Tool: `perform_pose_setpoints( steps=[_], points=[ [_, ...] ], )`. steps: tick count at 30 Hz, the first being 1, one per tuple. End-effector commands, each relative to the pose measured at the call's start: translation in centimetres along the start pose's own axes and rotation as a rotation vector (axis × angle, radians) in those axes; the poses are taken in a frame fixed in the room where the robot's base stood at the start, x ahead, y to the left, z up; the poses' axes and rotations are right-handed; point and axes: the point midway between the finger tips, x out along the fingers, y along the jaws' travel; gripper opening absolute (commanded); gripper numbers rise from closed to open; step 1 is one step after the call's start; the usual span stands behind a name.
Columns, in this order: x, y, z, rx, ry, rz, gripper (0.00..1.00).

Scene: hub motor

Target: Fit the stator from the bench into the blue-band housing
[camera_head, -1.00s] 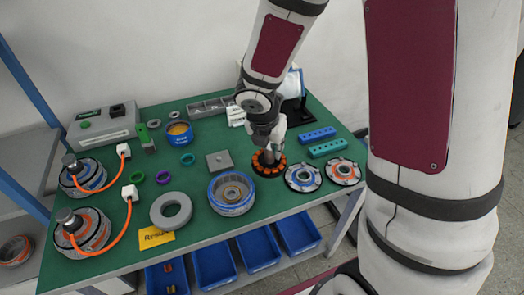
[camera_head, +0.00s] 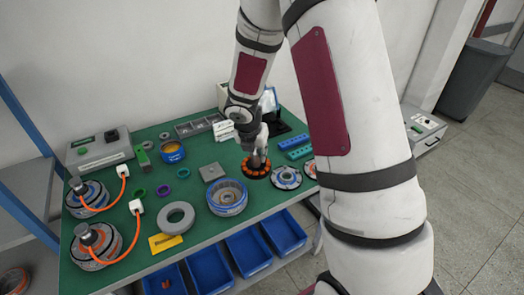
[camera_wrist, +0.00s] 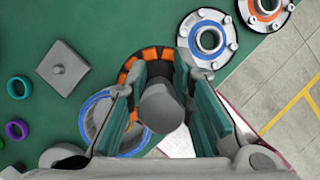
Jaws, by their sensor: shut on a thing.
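The stator (camera_head: 256,168), a dark ring with orange segments and a grey centre post, is at the right middle of the bench. My gripper (camera_head: 258,155) is over it, shut on its post. In the wrist view, my gripper's green-padded fingers (camera_wrist: 162,100) flank the grey post, and part of the stator's orange ring (camera_wrist: 130,68) shows behind. I cannot tell whether the stator touches the bench. The blue-band housing (camera_head: 227,198) stands open side up, left of and nearer than the stator. In the wrist view the housing (camera_wrist: 88,112) is partly hidden by a finger.
A blue-ringed cover (camera_head: 286,178) lies just right of the stator, with an orange-ringed cover (camera_head: 310,169) partly behind my arm. A grey plate (camera_head: 212,172) and a grey ring (camera_head: 176,218) lie to the left. Blue bins (camera_head: 247,250) hang below the front edge.

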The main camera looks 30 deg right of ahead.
Motion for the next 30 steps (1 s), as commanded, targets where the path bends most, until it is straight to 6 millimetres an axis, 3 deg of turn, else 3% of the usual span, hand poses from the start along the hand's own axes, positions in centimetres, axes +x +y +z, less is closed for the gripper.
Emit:
perform_pose_setpoints(
  steps=[30],
  points=[
    [-3.1,7.4,-7.0,-0.001,-0.002,0.002,0.00]
  ],
)
